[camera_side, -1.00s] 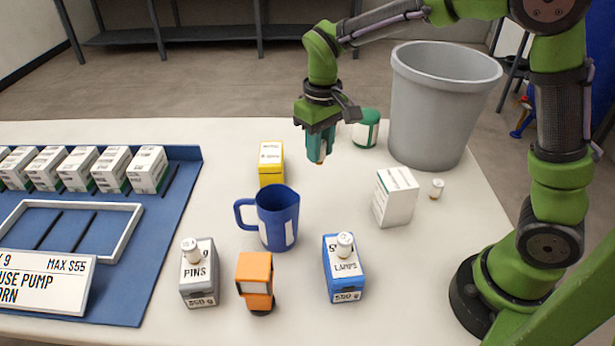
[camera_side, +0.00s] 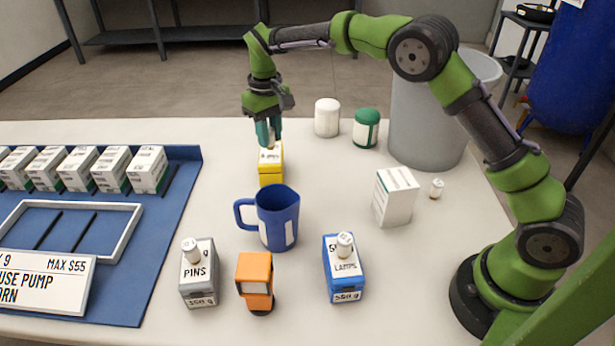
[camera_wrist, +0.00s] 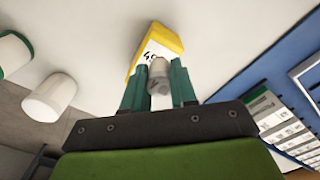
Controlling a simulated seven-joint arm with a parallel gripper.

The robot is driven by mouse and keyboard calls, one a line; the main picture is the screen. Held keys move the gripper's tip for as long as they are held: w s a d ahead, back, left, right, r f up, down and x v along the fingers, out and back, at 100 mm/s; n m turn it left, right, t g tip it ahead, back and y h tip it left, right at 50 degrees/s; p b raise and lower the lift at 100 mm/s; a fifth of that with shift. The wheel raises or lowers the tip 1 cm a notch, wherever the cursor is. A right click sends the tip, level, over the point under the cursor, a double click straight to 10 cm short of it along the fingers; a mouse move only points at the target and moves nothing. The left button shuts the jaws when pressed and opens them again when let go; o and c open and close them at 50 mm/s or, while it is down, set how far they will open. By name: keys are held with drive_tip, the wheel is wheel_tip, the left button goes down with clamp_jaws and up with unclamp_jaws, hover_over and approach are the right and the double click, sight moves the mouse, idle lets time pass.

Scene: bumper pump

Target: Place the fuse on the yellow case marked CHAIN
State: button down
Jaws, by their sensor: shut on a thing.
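The yellow case (camera_side: 271,175) stands on the table behind the blue mug; its lettering is too small to read in the side view. It also shows in the wrist view (camera_wrist: 167,42). My gripper (camera_side: 269,143) is over the top of the yellow case, fingers pointing down. In the wrist view my gripper (camera_wrist: 158,88) is shut on the fuse (camera_wrist: 159,78), a small pale cylinder with a grey end. The fuse is mostly hidden by the fingers in the side view. I cannot tell whether it touches the case top.
The blue mug (camera_side: 278,222) stands just in front of the yellow case. A grey PINS case (camera_side: 199,285) and a blue LAMPS case (camera_side: 344,280) each bear a small white cylinder. White (camera_side: 327,118) and green (camera_side: 366,130) canisters stand to the right, near the grey bin (camera_side: 425,130).

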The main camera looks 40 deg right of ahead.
drive_tip(key=shift+w, duration=0.3)
drive_tip(key=shift+w+f, duration=0.1)
drive_tip(key=shift+f, duration=1.7)
drive_tip(key=shift+f, duration=0.2)
drive_tip(key=c, duration=0.9)
unclamp_jaws()
